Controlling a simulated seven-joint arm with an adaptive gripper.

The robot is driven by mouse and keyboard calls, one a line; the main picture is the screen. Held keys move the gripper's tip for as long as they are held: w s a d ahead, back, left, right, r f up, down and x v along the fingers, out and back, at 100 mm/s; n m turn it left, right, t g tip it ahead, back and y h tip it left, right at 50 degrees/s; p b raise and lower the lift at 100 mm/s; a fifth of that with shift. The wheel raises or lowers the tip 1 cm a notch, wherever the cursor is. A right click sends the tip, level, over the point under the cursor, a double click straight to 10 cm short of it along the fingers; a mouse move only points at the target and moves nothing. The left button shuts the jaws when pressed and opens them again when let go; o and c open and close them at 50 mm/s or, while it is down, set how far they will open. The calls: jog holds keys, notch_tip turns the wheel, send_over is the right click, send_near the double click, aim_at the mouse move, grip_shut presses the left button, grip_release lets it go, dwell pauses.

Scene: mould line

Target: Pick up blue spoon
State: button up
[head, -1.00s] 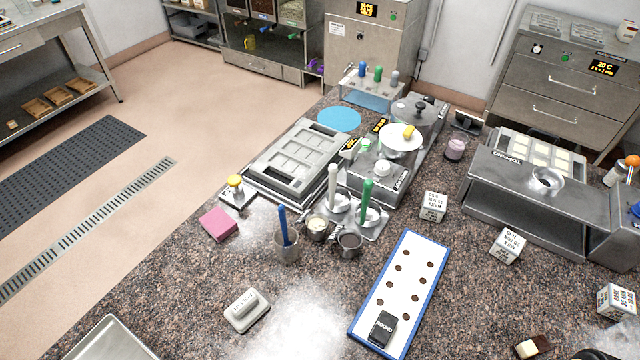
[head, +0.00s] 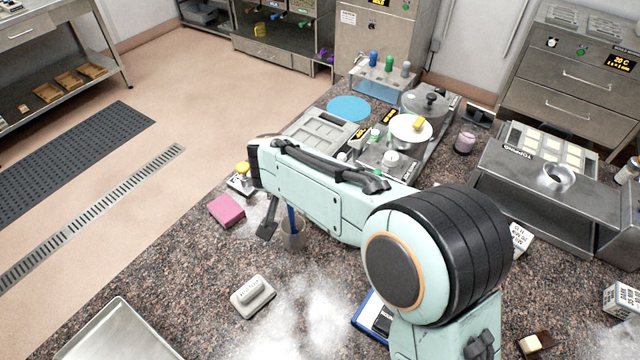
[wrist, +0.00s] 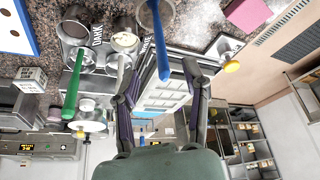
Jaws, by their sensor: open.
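The blue spoon (head: 292,220) stands upright in a grey cup (head: 291,240) on the speckled counter. In the wrist view the blue spoon (wrist: 158,38) hangs down from the top edge, and its handle end lies between the two fingers in the picture. My gripper (wrist: 157,72) is open with nothing held. In the head view one dark finger of my gripper (head: 267,226) shows just left of the spoon; the other finger is hidden. My arm covers part of the spoon's surroundings. Contact between finger and spoon cannot be told.
A green spoon (wrist: 73,85) and small metal pots (wrist: 123,40) are close by in the wrist view. A pink block (head: 227,210) lies left of the cup. A grey block with a handle (head: 253,295) lies in front. The counter between them is clear.

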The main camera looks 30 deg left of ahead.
aim_at(292, 219)
jog(key=x, duration=0.6)
jog(key=shift+f, duration=0.15)
jog(key=shift+a, duration=0.15)
grip_shut()
